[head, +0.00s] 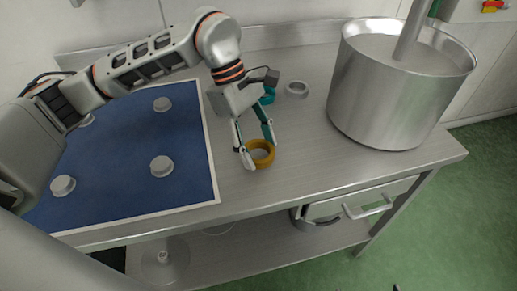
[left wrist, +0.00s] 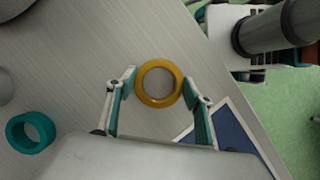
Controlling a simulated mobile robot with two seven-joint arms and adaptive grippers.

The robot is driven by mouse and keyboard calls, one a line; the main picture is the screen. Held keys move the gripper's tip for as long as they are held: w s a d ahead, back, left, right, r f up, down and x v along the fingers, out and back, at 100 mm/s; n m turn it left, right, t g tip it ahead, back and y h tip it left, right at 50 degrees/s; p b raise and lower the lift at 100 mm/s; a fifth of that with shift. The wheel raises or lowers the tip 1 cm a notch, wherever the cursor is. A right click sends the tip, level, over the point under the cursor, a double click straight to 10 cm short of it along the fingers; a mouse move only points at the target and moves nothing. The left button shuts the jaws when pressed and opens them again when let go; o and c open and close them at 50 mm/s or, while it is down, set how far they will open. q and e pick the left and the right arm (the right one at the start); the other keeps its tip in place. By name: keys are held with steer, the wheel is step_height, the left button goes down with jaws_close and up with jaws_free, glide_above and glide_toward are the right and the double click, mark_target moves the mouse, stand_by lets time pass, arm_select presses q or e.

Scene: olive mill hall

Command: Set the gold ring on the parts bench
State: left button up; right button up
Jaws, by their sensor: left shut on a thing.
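The gold ring (head: 262,161) is low over the steel parts bench (head: 310,172), near its front edge and right of the blue mat. I cannot tell whether it touches the bench top. My left gripper (head: 257,148) reaches down from the left and is shut on the ring. In the left wrist view the gold ring (left wrist: 158,101) lies flat between the two fingertips (left wrist: 159,86), with its hole facing the camera. Only small dark tips show at the bottom edge of the head view; they may belong to my right gripper.
A teal ring (head: 269,98) and a grey ring (head: 297,89) lie behind the gripper. A large steel pot (head: 385,105) stands at the right. The blue mat (head: 120,145) with several grey round pieces lies left. Bare bench shows between gold ring and pot.

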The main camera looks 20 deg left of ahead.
arm_select(q)
steer(key=shift+f, duration=0.6)
steer(key=shift+f, duration=0.1)
steer(key=o, duration=1.2)
steer(key=v, duration=1.2)
steer(key=shift+p, duration=0.4)
